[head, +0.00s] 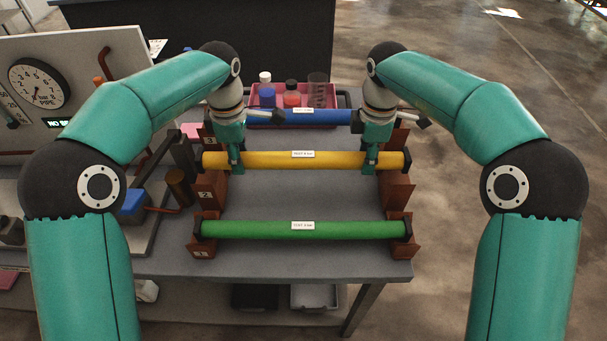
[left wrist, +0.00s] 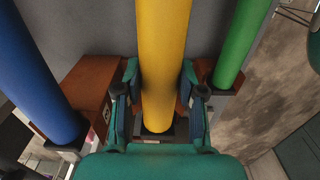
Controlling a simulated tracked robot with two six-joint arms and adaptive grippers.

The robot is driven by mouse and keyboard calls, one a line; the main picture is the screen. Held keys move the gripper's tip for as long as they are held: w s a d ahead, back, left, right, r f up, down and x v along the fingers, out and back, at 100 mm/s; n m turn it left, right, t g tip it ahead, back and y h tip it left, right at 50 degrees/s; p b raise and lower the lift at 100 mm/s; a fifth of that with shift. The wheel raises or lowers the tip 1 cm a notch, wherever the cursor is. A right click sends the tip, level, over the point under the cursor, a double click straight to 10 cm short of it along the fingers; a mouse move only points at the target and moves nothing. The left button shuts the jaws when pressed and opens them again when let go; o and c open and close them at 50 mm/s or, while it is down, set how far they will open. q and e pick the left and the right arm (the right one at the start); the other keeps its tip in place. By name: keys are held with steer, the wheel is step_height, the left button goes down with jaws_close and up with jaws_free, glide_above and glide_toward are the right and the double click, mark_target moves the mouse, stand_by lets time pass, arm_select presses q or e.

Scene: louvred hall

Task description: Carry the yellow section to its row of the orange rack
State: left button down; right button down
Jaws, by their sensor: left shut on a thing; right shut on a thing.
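The yellow section (head: 290,160) is a long yellow tube with dark ends and a small white label. It lies level across the middle of the orange rack (head: 398,192), at the row marked 2. I cannot tell whether it rests in the row or is just above it. My left gripper (head: 237,166) is shut on it near its left end. My right gripper (head: 369,164) is shut on it near its right end. In the left wrist view the yellow section (left wrist: 162,50) runs between the fingers of my left gripper (left wrist: 160,100).
A green tube (head: 270,229) lies in the front row, and a blue tube (head: 325,117) lies at the back row. Behind is a red tray (head: 333,101) with bottles. A gauge panel (head: 75,60) stands at left. The grey table (head: 300,198) is bare between the tubes.

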arm_select(q)
steer(key=shift+f, duration=0.1)
arm_select(e)
steer(key=shift+f, duration=0.1)
